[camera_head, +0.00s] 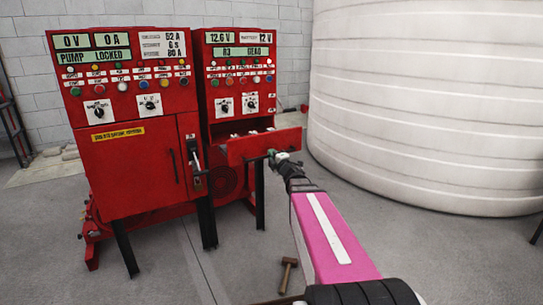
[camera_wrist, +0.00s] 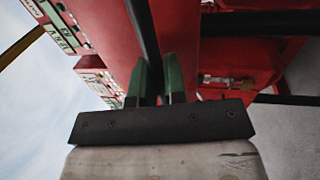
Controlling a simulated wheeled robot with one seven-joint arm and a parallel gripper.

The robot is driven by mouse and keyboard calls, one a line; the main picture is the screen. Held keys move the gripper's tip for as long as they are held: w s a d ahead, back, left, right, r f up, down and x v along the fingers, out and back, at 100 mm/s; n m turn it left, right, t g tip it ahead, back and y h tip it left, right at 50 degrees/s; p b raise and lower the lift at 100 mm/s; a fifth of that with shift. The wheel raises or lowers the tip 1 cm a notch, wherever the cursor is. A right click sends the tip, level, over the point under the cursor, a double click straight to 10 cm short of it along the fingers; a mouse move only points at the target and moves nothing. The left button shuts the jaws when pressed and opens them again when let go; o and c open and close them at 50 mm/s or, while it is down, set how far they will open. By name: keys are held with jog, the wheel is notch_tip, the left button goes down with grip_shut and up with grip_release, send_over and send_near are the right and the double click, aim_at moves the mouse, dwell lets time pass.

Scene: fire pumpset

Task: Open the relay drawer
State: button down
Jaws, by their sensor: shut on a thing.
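The relay drawer (camera_head: 245,150) is the red drawer low in the right red cabinet. It stands pulled out from the cabinet, and several small pale items show inside behind its front. My gripper (camera_head: 272,155) is at the drawer front, at the end of my pink arm. In the wrist view my gripper's green fingers (camera_wrist: 160,82) are shut on the black bar handle (camera_wrist: 143,32), against the red front. The handle is mostly hidden behind my gripper in the head view.
The left cabinet (camera_head: 130,168) has a closed door and a lever (camera_head: 194,155) beside the drawer. A large white tank (camera_head: 425,100) stands on the right. A hammer (camera_head: 288,272) lies on the floor near my arm. Grey floor is open in front.

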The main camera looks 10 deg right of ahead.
jog(key=c, duration=1.2)
grip_release()
jog(key=v, duration=1)
jog(key=shift+s+d+f, duration=0.1)
jog(key=shift+s+f, duration=0.05)
jog(key=shift+s, duration=0.2)
